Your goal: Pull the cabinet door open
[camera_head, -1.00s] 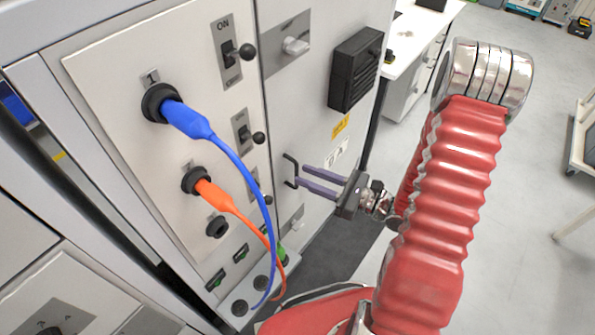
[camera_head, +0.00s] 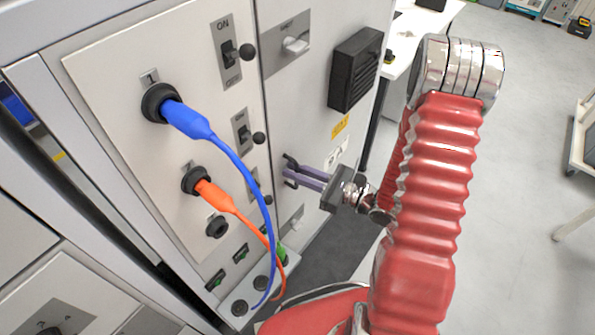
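The grey cabinet door (camera_head: 312,105) stands to the right of the socket panel and looks shut. Its small black bar handle (camera_head: 291,160) is low on the left side of the door. My gripper (camera_head: 287,172) reaches in from the right, with its two purple fingers at the handle. The fingers look parted and overlap the middle of the handle, hiding part of it. I cannot tell whether they touch it.
A blue cable (camera_head: 236,160) and an orange cable (camera_head: 225,203) hang from sockets left of the handle, close to my fingertips. A black vent box (camera_head: 354,70) sticks out above. A white bench (camera_head: 425,40) stands behind; open floor lies right.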

